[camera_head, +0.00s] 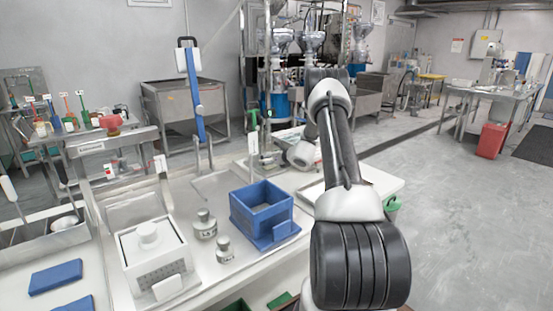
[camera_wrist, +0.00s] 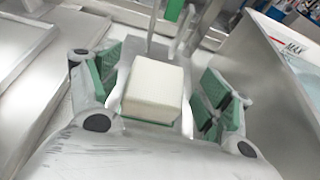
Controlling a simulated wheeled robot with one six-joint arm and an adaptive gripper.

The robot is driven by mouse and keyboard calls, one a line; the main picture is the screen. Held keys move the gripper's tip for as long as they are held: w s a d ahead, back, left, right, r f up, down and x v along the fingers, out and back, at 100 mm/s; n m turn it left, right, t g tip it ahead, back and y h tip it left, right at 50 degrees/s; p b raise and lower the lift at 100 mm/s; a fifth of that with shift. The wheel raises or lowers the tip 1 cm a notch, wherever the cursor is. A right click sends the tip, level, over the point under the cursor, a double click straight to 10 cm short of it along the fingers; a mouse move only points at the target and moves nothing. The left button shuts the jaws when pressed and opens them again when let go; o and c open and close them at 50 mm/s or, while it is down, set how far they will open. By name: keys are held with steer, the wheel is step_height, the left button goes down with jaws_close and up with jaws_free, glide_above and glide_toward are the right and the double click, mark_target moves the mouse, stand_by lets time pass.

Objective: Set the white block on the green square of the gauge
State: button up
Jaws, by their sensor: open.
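The white block (camera_wrist: 155,85) is in the middle of the wrist view. A thin green edge (camera_wrist: 150,113) shows along its lower near side. This may be the green square of the gauge, but the block covers most of it. My gripper (camera_wrist: 163,84) is open, with a green-padded finger on each side of the block and visible gaps between pads and block. In the head view my arm reaches over the far end of the bench, and I cannot make out the block there. A white upright piece with a green top (camera_head: 252,130) stands near my gripper.
A blue open box (camera_head: 262,208), metal weights (camera_head: 204,224) and a white lidded box (camera_head: 153,250) stand on the bench left of my arm. A blue upright lever (camera_head: 194,95) stands behind. In the wrist view, a pale panel marked MAX (camera_wrist: 275,60) is close on the right.

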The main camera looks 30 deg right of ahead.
steer(key=v, duration=0.9)
steer(key=shift+s+r, duration=0.2)
steer(key=shift+s, duration=0.1)
steer(key=s+a+r+n+g+y, duration=0.2)
steer(key=s+a+r+n, duration=0.2)
steer(key=a+r+n, duration=0.45)
steer(key=s+a+r+n+g+y, duration=0.1)
steer(key=s+a+r+n+y, duration=0.35)
steer(key=a, duration=0.65)
steer(key=s+a+r+n+g+h, duration=0.1)
steer(key=s+a+r+n+g, duration=0.1)
steer(key=s+a+r+n, duration=0.45)
steer(key=s+a+r+n+g+h, duration=0.1)
steer(key=s+a+n+g, duration=0.2)
steer(key=s, duration=0.7)
steer(key=s+d+n+h, duration=0.2)
steer(key=s+n, duration=0.4)
steer(key=s, duration=0.4)
steer(key=s+d+r+n+g+h, duration=0.1)
steer(key=s+d+n+h, duration=0.1)
steer(key=s+n, duration=0.4)
steer(key=s+h, duration=0.1)
steer(key=s, duration=0.4)
steer(key=shift+r+h, duration=0.3)
steer(key=shift+h, duration=0.05)
steer(key=shift+n, duration=0.25)
